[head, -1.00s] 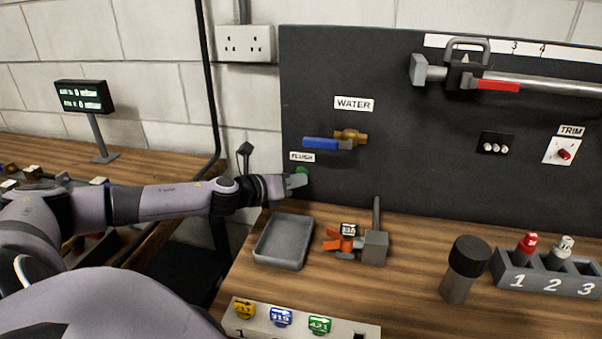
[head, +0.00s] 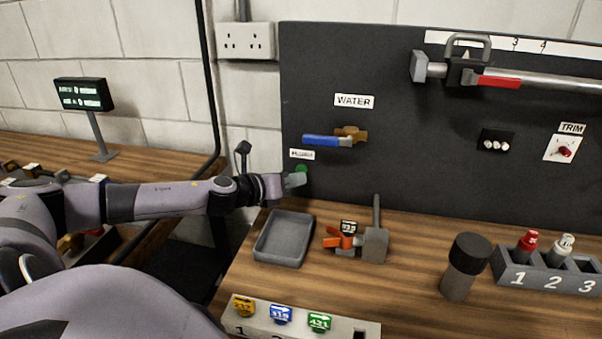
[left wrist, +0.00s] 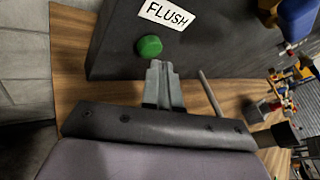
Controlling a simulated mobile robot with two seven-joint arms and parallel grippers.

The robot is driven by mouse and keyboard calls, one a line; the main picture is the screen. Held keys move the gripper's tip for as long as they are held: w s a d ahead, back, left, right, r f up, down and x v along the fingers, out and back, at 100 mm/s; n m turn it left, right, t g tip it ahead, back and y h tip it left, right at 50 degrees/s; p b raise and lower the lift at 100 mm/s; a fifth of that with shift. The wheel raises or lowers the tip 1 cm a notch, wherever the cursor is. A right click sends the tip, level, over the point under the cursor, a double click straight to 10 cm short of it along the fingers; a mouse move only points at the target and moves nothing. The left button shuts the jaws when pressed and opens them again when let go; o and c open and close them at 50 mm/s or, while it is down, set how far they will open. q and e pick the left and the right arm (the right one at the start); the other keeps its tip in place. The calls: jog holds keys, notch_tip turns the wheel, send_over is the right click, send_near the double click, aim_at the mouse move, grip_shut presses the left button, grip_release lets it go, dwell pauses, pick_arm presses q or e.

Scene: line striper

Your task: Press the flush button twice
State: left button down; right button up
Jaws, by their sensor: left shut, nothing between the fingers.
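The green flush button (head: 302,170) sits low on the dark panel under the FLUSH label (head: 302,154). It shows clearly as a green dome in the left wrist view (left wrist: 149,47), below the FLUSH label (left wrist: 167,13). My left gripper (head: 296,180) is shut and empty, with its tips close in front of and just below the button. In the left wrist view the shut fingertips (left wrist: 160,66) are near the button, with a small gap in the picture. I cannot tell if they touch. My right gripper is not in view.
Above the button is a blue-handled WATER valve (head: 322,141). Below the arm are a grey tray (head: 262,250) and an orange-handled fitting (head: 333,239) on the wooden bench. A dark cylinder (head: 457,288) and a numbered holder (head: 505,276) stand to the right. A small display (head: 84,94) is at left.

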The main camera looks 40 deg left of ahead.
pick_arm(q)
jog(key=shift+s+d, duration=0.15)
jog(key=shift+s, duration=0.05)
jog(key=shift+s+d+f+b, duration=0.15)
jog(key=shift+s+f+b, duration=0.1)
jog(key=shift+s+b, duration=0.2)
jog(key=shift+s+d+r+b, duration=0.1)
jog(key=shift+s+d+b, duration=0.2)
jog(key=shift+s, duration=0.25)
jog(key=shift+s+d+r+b, duration=0.15)
jog(key=shift+s+d, duration=0.15)
jog(key=shift+s, duration=0.2)
jog(key=shift+s+d, duration=0.5)
jog(key=shift+s, duration=0.2)
